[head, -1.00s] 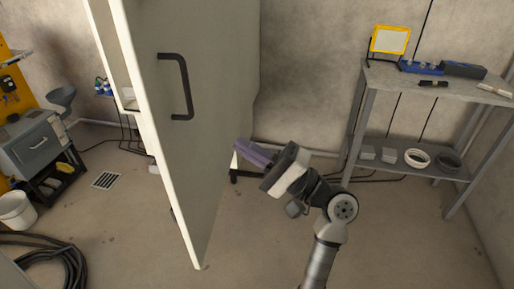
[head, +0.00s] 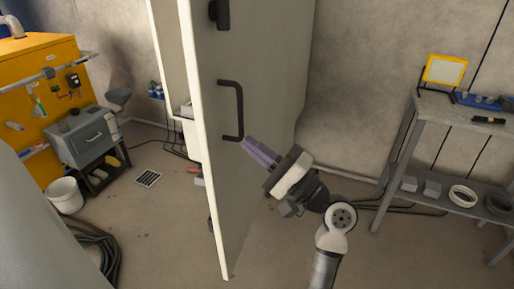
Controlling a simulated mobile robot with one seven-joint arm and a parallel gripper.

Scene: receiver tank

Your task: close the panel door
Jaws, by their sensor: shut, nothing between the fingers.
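The panel door (head: 262,45) is a tall grey-white leaf standing open in the middle of the head view, its pale edge toward me. A black bar handle (head: 238,110) is on its right-hand face, with a black latch piece (head: 219,13) above it. My gripper (head: 246,142) has purple fingers, shut and empty. The fingertips point up and left, just below the lower end of the handle and close to the door face. I cannot tell whether they touch the door. Part of the cabinet (head: 172,60) shows left of the door; most of its inside is hidden.
A grey shelf bench (head: 460,118) stands at the right with several items. At the left are a yellow unit (head: 40,70), a grey drawer box (head: 88,137), a white bucket (head: 65,195) and coiled black hose (head: 95,255).

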